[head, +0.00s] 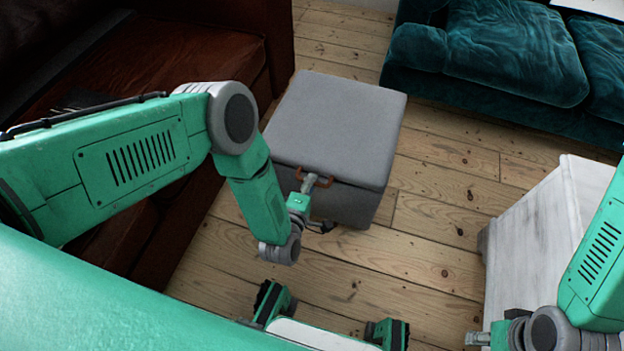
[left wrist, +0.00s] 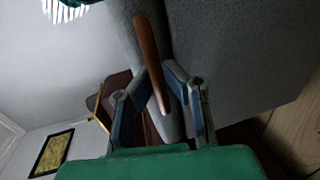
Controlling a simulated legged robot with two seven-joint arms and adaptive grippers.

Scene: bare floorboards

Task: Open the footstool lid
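The grey footstool (head: 352,203) stands on the floor with its flat lid (head: 338,118) down. A brown strap handle (head: 328,182) is at the lid's front edge. My left gripper (head: 309,184) is at this handle. In the left wrist view, the handle (left wrist: 151,62) runs between the two spread fingers of my left gripper (left wrist: 148,90), with a visible gap beside it; the fingers are not clearly closed on it. My right gripper (head: 480,339) is low at the right, far from the footstool, and its fingers are too small to read.
A dark brown leather sofa (head: 150,65) is close on the footstool's left. A teal sofa (head: 510,50) stands at the back right. A whitewashed wooden cabinet (head: 530,240) is at the right. Bare floorboards (head: 430,200) lie open between the footstool and cabinet.

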